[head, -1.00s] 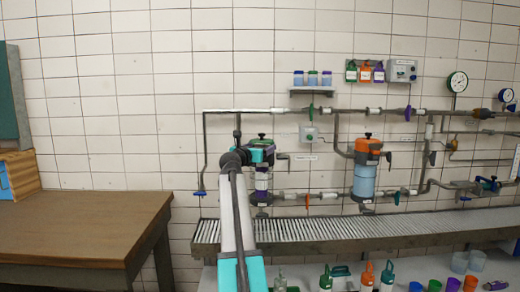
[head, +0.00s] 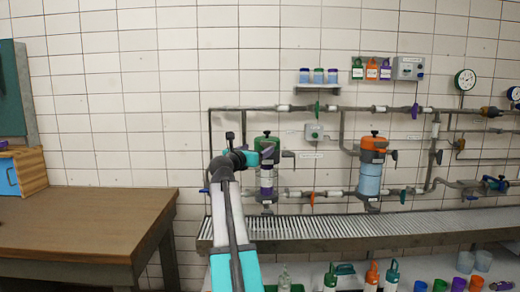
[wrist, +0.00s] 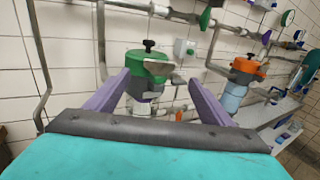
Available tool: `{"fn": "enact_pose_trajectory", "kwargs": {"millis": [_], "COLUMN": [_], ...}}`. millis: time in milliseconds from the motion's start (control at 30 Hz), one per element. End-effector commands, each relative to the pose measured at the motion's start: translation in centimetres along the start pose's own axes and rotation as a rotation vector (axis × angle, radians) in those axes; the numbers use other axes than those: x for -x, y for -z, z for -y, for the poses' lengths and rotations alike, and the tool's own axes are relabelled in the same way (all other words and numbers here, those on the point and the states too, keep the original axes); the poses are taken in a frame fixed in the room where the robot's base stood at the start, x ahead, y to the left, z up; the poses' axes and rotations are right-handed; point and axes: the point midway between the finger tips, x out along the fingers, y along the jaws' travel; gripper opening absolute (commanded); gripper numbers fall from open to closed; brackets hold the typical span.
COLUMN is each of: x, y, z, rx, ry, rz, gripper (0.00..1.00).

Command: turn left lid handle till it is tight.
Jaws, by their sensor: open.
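The left housing has a green lid (head: 266,144) with a small black handle (head: 266,133) on top, above a clear body with purple bands (head: 266,182). In the wrist view the lid (wrist: 148,62) and its black handle (wrist: 149,45) stand upright ahead, between and beyond the finger ends. My gripper (wrist: 160,78) is open, its two purple fingers spread wide with nothing between them. The handle appears apart from both fingers. In the head view my arm comes up from below, with its wrist just left of the housing.
A second housing with an orange lid (head: 373,144) stands to the right. Pipes with valves run along the tiled wall above and beside both housings. A slatted shelf (head: 330,232) lies below. A wooden table (head: 80,220) stands at the left.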

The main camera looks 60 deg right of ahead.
Motion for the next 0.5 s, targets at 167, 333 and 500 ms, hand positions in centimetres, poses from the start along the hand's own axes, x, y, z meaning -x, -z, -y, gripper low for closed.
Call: {"fn": "enact_pose_trajectory", "kwargs": {"millis": [167, 333, 500], "x": [2.5, 4.1, 5.0], "y": [0.0, 0.0, 0.0], "z": [0.1, 0.0, 0.0], "rx": [0.000, 0.000, 0.000], "ry": [-0.001, -0.001, -0.001], "rz": [0.001, 0.001, 0.000], "gripper": [0.75, 0.75, 0.75]}}
